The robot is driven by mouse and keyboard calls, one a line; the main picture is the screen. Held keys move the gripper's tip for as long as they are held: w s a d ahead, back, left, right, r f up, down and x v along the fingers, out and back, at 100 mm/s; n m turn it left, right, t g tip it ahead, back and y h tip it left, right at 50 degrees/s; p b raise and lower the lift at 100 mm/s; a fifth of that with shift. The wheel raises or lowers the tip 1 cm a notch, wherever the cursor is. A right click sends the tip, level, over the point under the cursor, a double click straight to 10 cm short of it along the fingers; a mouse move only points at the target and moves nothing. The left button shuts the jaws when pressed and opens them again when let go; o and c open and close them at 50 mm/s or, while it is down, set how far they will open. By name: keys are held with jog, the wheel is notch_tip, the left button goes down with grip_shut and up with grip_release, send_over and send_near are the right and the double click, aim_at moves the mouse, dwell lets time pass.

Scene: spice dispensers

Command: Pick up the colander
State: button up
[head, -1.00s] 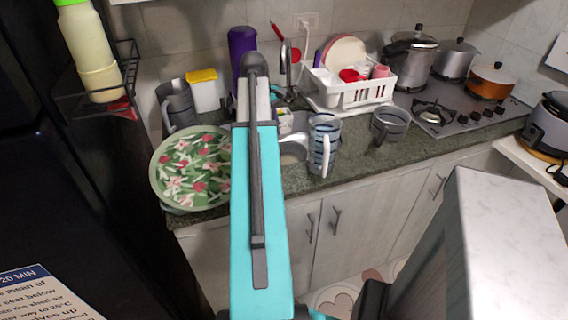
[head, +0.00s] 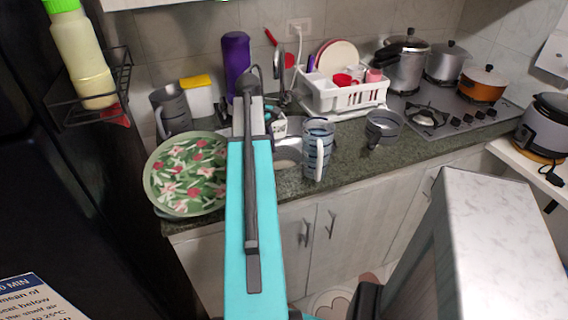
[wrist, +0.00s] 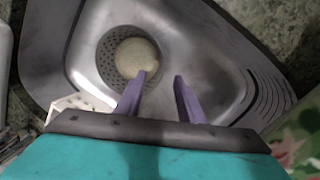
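In the wrist view, a round perforated metal piece (wrist: 108,62) sits in the sink basin, with a pale yellowish disc (wrist: 136,57) over its middle. I cannot tell whether this is the colander or the sink's drain strainer. No other clear colander shows. My gripper (wrist: 159,75) has two purple fingers spread apart with nothing between them. It is over the basin, and the fingertips appear just beside the disc. In the head view my arm hides the gripper and part of the sink.
A floral plate (head: 187,175) lies left of my arm. A striped jug (head: 318,150) and a grey mug (head: 383,128) stand on the counter to the right. A white dish rack (head: 345,97) is behind them. A purple bottle (head: 236,62) stands behind the sink.

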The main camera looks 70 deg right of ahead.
jog(key=shift+s+d+f, duration=0.1)
jog(key=shift+s+f, duration=0.05)
jog(key=shift+f, duration=0.85)
jog(key=shift+s+d+f, duration=0.1)
jog(key=shift+f, duration=0.9)
jog(key=shift+f, duration=0.15)
jog(key=shift+s+d+f+p, duration=0.2)
jog(key=shift+f+p, duration=0.2)
jog(key=shift+f, duration=0.8)
jog(key=shift+s+d+f+p, duration=0.15)
jog(key=shift+f+p, duration=0.2)
jog(key=shift+f, duration=0.85)
jog(key=shift+a, duration=0.1)
grip_shut()
